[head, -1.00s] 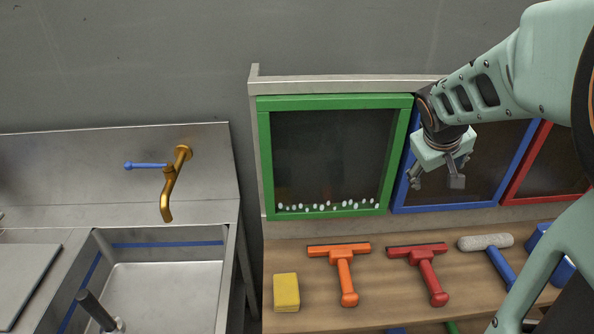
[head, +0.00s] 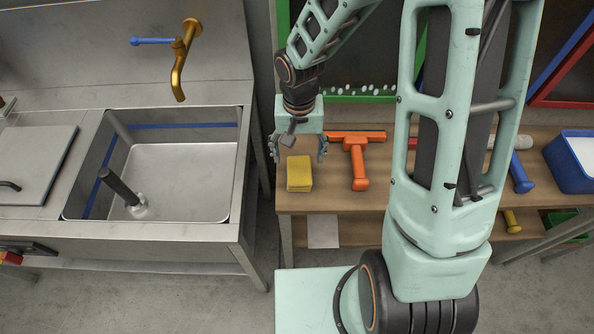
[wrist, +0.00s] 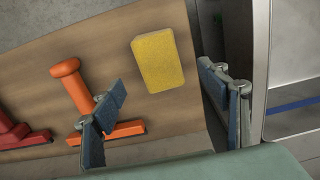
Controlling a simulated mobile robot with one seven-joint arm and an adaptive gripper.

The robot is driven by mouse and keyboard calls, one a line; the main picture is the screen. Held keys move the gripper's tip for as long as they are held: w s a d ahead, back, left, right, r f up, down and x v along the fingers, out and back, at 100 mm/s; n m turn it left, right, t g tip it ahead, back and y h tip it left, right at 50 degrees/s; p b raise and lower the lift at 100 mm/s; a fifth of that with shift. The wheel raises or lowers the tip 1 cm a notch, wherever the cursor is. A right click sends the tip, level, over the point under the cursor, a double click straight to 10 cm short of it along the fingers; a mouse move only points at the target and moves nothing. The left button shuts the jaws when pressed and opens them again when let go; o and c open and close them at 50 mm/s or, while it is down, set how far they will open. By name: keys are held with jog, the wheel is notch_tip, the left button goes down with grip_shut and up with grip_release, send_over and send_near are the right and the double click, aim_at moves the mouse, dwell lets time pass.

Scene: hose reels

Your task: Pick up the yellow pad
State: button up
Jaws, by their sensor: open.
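The yellow pad (head: 299,174) lies on the wooden bench top (head: 330,200), near its left end. It also shows in the wrist view (wrist: 158,58), resting flat and apart from the fingers. My gripper (head: 299,150) is open and empty. In the head view it is just above and behind the pad. In the wrist view the two fingers (wrist: 165,118) stand apart on either side, with the pad beyond the gap between them.
An orange squeegee (head: 359,160) lies right of the pad, close to one finger in the wrist view. A red squeegee (wrist: 15,135) lies farther along. A steel sink (head: 170,180) stands left, across a narrow gap. A blue bin (head: 568,175) is far right.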

aim_at(299, 172)
notch_tip(299, 172, down, 3)
jog(key=shift+f, duration=0.1)
jog(key=f, duration=0.4)
jog(key=shift+s+f, duration=0.1)
jog(key=shift+s, duration=0.25)
jog(key=shift+w+f, duration=0.1)
jog(key=shift+f, duration=0.5)
jog(key=shift+c, duration=0.2)
jog(key=c, duration=1.2)
jog(key=shift+r, duration=0.1)
